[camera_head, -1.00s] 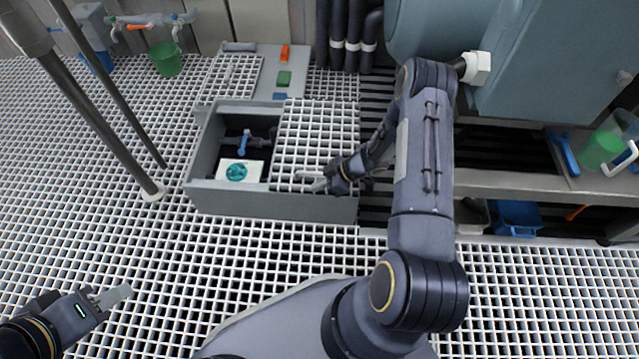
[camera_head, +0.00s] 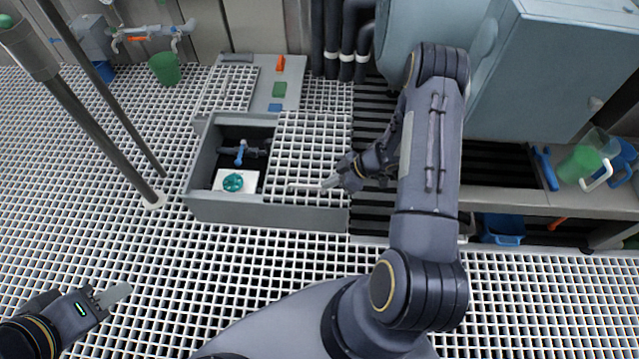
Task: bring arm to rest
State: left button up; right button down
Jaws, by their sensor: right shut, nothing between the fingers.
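My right gripper (camera_head: 331,184) is above the right part of the sunken grey box, over the white grating panel (camera_head: 312,150) that covers that part. Its fingers point left, are shut and hold nothing. Whether they touch the panel I cannot tell. My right arm reaches forward from my base and bends back down at the elbow. My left gripper (camera_head: 117,294) is at the lower left over the floor grating, empty, with its fingertips seen edge-on; the gap between them is not clear.
The open left part of the grey box (camera_head: 270,215) shows a blue valve handle (camera_head: 240,152) and a teal round part (camera_head: 233,182) on a white plate. A slanted pole stands to the left. Blue-grey vessels (camera_head: 545,75) and a shelf with jugs are on the right.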

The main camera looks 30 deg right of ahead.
jog(key=shift+s+d+r, duration=0.3)
jog(key=shift+d+r, duration=0.15)
jog(key=shift+r, duration=0.05)
jog(key=shift+w, duration=0.1)
